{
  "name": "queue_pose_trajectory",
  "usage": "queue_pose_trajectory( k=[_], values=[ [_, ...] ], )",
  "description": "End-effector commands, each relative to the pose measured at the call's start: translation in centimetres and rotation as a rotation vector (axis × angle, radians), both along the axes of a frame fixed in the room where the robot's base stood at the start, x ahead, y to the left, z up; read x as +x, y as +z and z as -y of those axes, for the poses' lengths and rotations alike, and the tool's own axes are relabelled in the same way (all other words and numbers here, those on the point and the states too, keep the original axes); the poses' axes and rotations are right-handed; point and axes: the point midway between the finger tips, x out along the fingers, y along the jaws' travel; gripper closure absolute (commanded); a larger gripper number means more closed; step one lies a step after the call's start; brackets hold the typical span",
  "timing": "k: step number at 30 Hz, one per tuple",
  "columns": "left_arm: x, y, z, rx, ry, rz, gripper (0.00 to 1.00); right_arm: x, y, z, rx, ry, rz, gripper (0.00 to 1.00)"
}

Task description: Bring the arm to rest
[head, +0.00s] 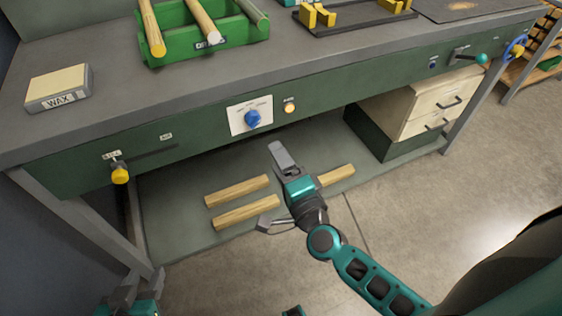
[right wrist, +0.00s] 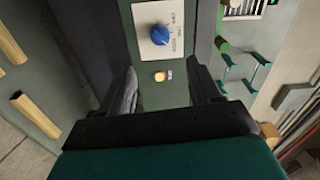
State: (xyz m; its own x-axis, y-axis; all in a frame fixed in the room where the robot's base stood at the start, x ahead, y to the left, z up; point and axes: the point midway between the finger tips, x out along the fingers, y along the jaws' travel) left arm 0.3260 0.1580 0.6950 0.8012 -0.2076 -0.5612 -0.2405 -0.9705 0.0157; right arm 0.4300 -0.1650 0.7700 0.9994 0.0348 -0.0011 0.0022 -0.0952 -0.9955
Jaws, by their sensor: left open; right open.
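My right gripper (head: 274,190) is in front of the bench, its arm reaching in from the lower right of the head view. It is open and nothing shows between its fingers. In the right wrist view its two dark fingers (right wrist: 166,88) stand apart, with the green bench front in line between them. A blue knob (head: 252,118) on a white plate and a lit amber button (head: 290,108) are on that front, apart from the gripper. My left gripper (head: 130,287) is low at the bottom left of the head view, partly cut off; it is open with nothing visible in it.
Several wooden bars (head: 237,191) lie on the lower shelf (head: 170,220) behind my right gripper. A drawer unit (head: 418,112) stands right of them. The benchtop (head: 190,87) bears a wax block (head: 58,88), a green tray (head: 162,52) and a black rack (head: 355,22). Floor at right is clear.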

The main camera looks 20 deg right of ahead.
Motion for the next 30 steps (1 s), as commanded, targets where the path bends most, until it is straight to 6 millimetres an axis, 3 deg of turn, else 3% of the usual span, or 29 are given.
queue_pose_trajectory(
  k=[20, 23, 30],
  values=[
    [0.1, 0.4, 0.2, -0.003, -0.002, 0.004, 0.57, -0.5, 0.2, -0.2, -0.038, 0.016, -0.002, 0.37],
    [0.1, 1.2, 0.1, 0.0, -0.002, 0.006, 0.57, -1.3, 0.7, -0.9, -0.169, 0.073, -0.011, 0.37],
    [0.0, 3.2, -0.8, 0.018, 0.013, 0.014, 0.57, -5.7, -0.2, -2.5, -0.792, 0.322, -0.104, 0.37]
  ],
)
